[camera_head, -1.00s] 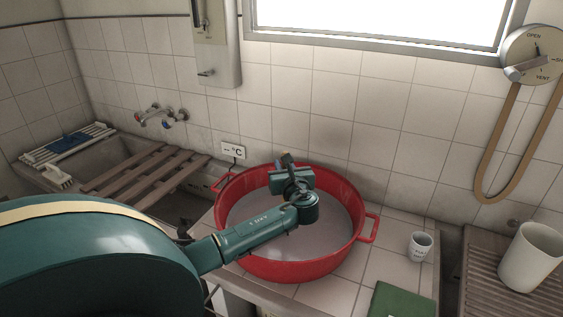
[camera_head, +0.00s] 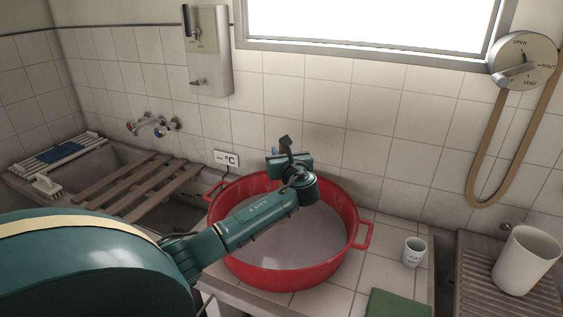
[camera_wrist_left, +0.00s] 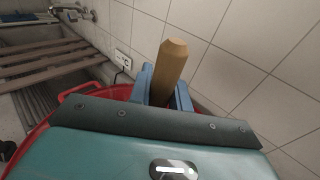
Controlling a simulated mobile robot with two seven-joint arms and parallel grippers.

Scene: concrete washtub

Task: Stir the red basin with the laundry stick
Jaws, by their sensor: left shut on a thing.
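The red basin (camera_head: 350,204) stands on the tiled counter, filled with greyish liquid. My left arm reaches over it from the left, and my left gripper (camera_head: 284,152) is above its back part, near the back rim. In the left wrist view the blue fingers (camera_wrist_left: 161,88) are shut on the wooden laundry stick (camera_wrist_left: 172,65), whose squared top end sticks up between them. The stick's lower end is hidden by the gripper and arm, so I cannot tell how deep it reaches. The basin's red rim (camera_wrist_left: 72,98) also shows in the left wrist view. My right gripper is not in view.
A white cup (camera_head: 414,252) and a green item (camera_head: 398,304) are right of the basin. A larger white container (camera_head: 527,260) stands on a ribbed board. A slatted wooden rack (camera_head: 150,185) spans the sink at left. The tiled wall is close behind the basin.

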